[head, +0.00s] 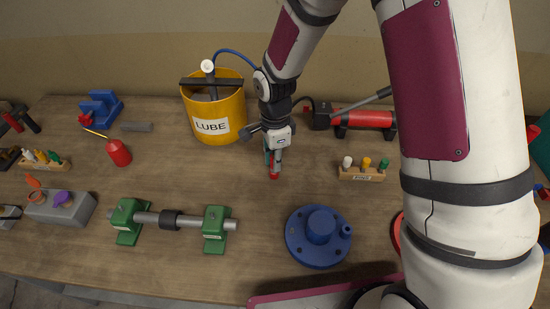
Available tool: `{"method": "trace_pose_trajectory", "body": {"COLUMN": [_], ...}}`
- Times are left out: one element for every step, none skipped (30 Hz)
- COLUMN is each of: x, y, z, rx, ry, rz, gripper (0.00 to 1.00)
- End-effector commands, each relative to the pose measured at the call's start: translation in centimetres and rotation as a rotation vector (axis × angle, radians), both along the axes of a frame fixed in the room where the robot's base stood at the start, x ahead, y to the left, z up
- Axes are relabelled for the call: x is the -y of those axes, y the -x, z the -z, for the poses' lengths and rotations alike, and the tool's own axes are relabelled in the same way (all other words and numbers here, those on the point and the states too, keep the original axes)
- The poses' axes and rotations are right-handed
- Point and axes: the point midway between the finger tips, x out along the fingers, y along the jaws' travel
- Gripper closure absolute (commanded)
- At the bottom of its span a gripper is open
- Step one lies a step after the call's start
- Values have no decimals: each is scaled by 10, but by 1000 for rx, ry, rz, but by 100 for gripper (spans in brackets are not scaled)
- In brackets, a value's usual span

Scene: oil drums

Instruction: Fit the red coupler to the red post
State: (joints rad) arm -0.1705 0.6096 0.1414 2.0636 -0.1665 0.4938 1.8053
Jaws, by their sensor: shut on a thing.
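My gripper (273,154) points down over the middle of the bench, in front of the yellow bucket. It is shut on a small red piece (274,175), which looks like the red coupler and shows below the fingertips. The fingers and the small scale hide much of it. I cannot make out a separate red post. I cannot tell whether the piece touches anything beneath it.
The yellow LUBE bucket (213,108) stands behind my gripper. A rack of small coloured fittings (363,172) is to the right, a blue flange (319,237) in front. Green stands (214,229) carry a shaft at front left. A red oil can (118,153) stands left.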

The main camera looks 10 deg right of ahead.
Motion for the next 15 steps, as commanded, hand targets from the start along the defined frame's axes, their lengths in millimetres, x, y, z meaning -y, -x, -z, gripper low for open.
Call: {"method": "trace_pose_trajectory", "body": {"x": [0,0,0,0,0,0,0,0,0,0,0,0,0,0,0], "y": [0,0,0,0,0,0,0,0,0,0,0,0,0,0,0], "z": [0,0,0,0,0,0,0,0,0,0,0,0,0,-1,-2], "rx": [0,0,0,0,0,0,0,0,0,0,0,0,0,0,1], "ry": [0,0,0,0,0,0,0,0,0,0,0,0,0,0,0], "rz": [0,0,0,0,0,0,0,0,0,0,0,0,0,0,0], "gripper": [100,82,72,66,60,60,60,60,60,60,60,60,60,60,60]}}
